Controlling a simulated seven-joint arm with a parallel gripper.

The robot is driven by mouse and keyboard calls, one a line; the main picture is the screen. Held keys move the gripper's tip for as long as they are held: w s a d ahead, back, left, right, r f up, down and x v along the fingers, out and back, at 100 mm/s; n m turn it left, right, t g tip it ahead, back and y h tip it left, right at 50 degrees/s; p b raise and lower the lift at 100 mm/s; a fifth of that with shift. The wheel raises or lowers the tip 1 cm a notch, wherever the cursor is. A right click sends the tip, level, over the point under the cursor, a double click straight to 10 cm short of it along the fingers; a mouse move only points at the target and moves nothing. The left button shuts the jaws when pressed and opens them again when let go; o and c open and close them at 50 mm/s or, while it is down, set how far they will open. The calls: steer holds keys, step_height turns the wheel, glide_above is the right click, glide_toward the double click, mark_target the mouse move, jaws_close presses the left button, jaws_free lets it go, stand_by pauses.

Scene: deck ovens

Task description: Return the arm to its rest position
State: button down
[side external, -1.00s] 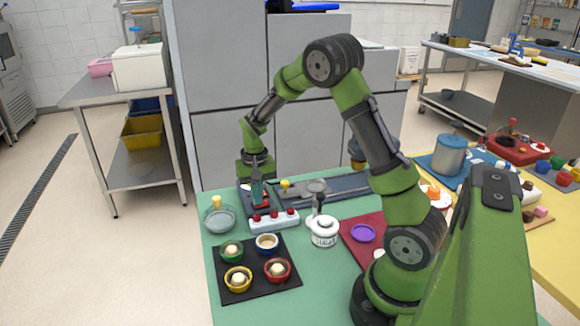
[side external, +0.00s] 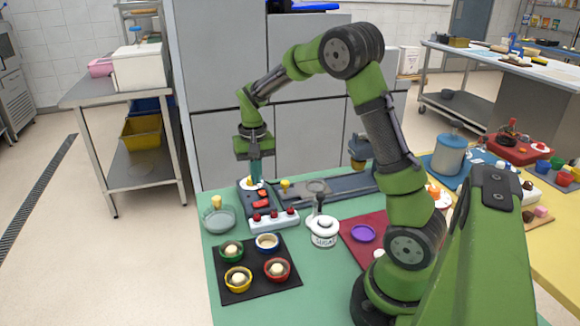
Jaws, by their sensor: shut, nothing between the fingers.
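My green arm reaches over the green table (side external: 225,303). My gripper (side external: 256,180) points down at the table's far left corner. Its fingers are shut with nothing seen between them.
A white block with red knobs (side external: 273,218), a glass bowl (side external: 219,218), a black tray (side external: 257,293) with small coloured bowls, and a white sugar jar (side external: 324,231) stand nearby. Grey oven fronts (side external: 232,144) rise behind. The air above the table's left is free.

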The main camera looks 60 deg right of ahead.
steer(key=shift+r, duration=0.15)
steer(key=shift+f, duration=0.2)
steer(key=s+a+r+n+t+y, duration=0.2)
steer(key=s+a+r+n+t, duration=0.3)
steer(key=s+a+r, duration=0.8)
steer(key=s+a+t, duration=0.2)
steer(key=s+a, duration=0.1)
steer(key=a, duration=0.1)
steer(key=shift+s+r, duration=0.15)
steer(key=shift+s, duration=0.15)
steer(key=shift+a, duration=0.1)
